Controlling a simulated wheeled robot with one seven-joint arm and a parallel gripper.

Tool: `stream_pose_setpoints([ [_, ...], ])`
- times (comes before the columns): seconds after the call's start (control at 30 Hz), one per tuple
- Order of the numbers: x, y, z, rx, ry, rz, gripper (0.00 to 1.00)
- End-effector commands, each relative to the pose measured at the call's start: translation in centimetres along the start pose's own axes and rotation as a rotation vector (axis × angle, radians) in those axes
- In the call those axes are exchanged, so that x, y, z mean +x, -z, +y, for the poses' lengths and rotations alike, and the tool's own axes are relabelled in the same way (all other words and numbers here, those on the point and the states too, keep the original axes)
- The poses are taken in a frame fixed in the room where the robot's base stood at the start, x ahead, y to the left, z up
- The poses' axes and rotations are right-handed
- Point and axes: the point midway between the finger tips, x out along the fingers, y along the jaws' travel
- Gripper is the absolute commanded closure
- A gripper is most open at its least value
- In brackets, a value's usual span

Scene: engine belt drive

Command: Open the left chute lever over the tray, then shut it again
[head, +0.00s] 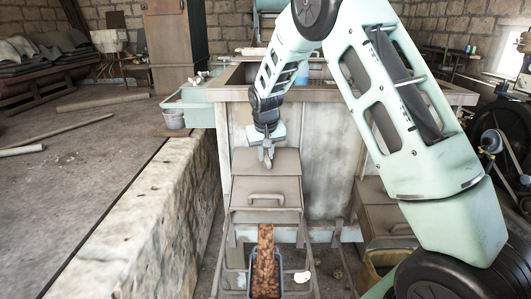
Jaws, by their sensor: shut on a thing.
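My gripper (266,160) points down at the top of the left chute (266,185), a grey-brown sloping box on the front of the pale bin. Its jaws are shut on the left chute lever, which is small and mostly hidden by the fingers. A bar handle (267,197) shows lower on the chute's front, clear of the gripper. Below the chute's mouth, reddish-brown material (265,250) shows in a narrow strip reaching down to the blue-grey tray (281,284). I cannot tell whether this material is falling or lying still.
A second, right chute (386,212) stands beyond my forearm, partly hidden by it. A low stone wall (150,220) runs along the left. Thin metal legs stand around the tray.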

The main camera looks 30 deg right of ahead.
Motion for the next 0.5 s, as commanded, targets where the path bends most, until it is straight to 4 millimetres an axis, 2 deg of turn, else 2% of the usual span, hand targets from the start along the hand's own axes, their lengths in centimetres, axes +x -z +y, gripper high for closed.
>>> stream_pose_setpoints([
  [0.2,-0.04,0.01,0.08,0.089,-0.001,0.000,1.00],
  [0.5,-0.02,-0.01,0.06,0.130,0.000,0.000,1.00],
])
